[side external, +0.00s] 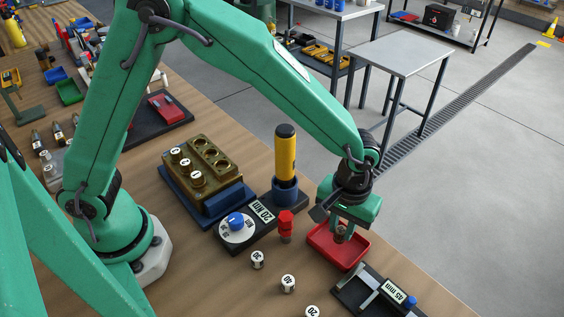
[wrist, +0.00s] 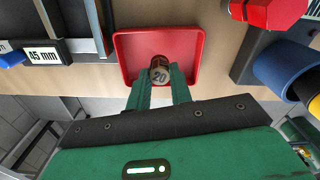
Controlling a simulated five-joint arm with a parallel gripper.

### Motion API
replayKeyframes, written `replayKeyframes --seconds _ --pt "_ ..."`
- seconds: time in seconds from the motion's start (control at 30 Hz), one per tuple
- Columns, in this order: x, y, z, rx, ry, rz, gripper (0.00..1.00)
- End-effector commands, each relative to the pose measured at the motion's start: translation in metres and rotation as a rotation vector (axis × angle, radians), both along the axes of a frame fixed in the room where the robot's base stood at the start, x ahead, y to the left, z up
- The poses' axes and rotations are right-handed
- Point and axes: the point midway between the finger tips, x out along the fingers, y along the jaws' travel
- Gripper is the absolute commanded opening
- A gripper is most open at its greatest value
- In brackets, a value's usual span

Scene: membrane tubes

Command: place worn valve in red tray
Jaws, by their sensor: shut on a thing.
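My gripper (side external: 341,228) is shut on the worn valve (wrist: 160,68), a small brownish cylinder whose pale end face reads 20. The valve also shows in the side view (side external: 341,236), pointing down between the fingers. The red tray (side external: 317,243) is a shallow open box near the table's right edge. I cannot tell whether the valve touches the floor. No other thing shows in the tray.
A red hex-headed piece (side external: 286,226) and a yellow tool (side external: 285,155) in a blue holder stand left of the tray. A 45 mm gauge (side external: 376,292) lies in front. Several numbered valves (side external: 288,284) stand on the wood nearby. A brass block (side external: 212,165) holds more.

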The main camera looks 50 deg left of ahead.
Motion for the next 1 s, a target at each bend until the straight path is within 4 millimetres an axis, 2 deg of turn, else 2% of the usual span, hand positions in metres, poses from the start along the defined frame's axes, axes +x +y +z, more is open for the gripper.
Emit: replayKeyframes --seconds 0.1,0.2,0.63,0.67,0.77,1.0 --pt "0.0 0.0 -0.013 0.002 0.001 0.0 0.0" --pt "0.0 0.0 -0.018 0.001 0.0 0.0 0.0" --pt "0.0 0.0 -0.022 0.0 0.0 0.0 0.0" --pt "0.0 0.0 -0.022 0.0 0.0 0.0 0.23" --pt "0.0 0.0 -0.022 0.0 0.0 0.0 0.43" --pt "0.0 0.0 -0.022 0.0 0.0 0.0 0.43"
